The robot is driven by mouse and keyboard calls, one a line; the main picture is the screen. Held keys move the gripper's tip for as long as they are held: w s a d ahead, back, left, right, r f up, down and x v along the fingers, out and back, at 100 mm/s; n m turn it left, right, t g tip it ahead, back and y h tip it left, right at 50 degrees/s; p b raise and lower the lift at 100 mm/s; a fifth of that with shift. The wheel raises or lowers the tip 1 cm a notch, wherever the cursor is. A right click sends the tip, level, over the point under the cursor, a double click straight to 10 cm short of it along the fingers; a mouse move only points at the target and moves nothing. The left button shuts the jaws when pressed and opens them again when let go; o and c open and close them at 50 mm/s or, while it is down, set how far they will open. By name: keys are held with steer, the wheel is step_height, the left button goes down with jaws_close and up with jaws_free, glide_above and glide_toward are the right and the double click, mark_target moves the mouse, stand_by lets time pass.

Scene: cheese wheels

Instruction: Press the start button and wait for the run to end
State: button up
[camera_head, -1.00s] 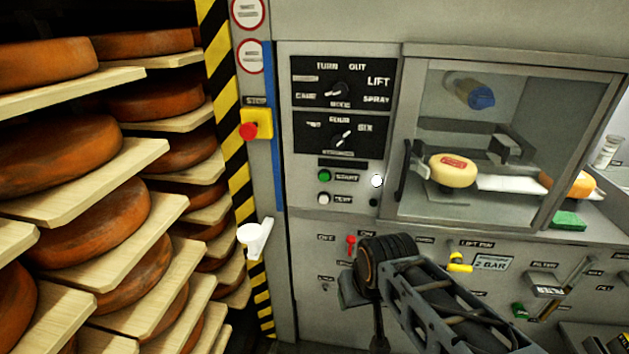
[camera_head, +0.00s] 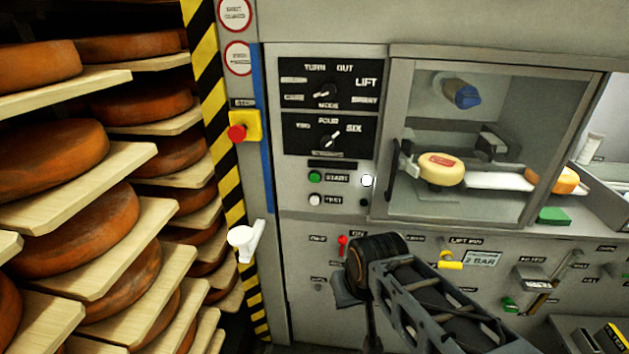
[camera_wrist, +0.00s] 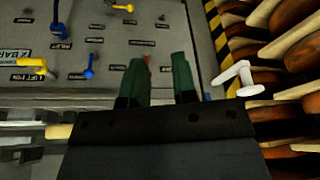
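The green start button (camera_head: 315,177) sits on the grey machine panel beside its START label, above a white test button (camera_head: 315,200). A round white lamp or knob (camera_head: 367,181) is to the right. My gripper's two green fingers (camera_wrist: 160,62) are apart with nothing held, in front of the lower panel. A red switch (camera_wrist: 148,63) shows between them. The start button is not visible in the wrist view. My fingertips are hidden in the head view.
Racks of cheese wheels on wooden boards (camera_head: 90,168) fill the left. A red stop button on yellow (camera_head: 245,126) and a white handle (camera_head: 246,240) are at the striped post (camera_head: 207,65). Yellow (camera_head: 450,260) and green valve handles are on the lower panel.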

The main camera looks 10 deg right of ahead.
jaws_close()
stand_by(1.1)
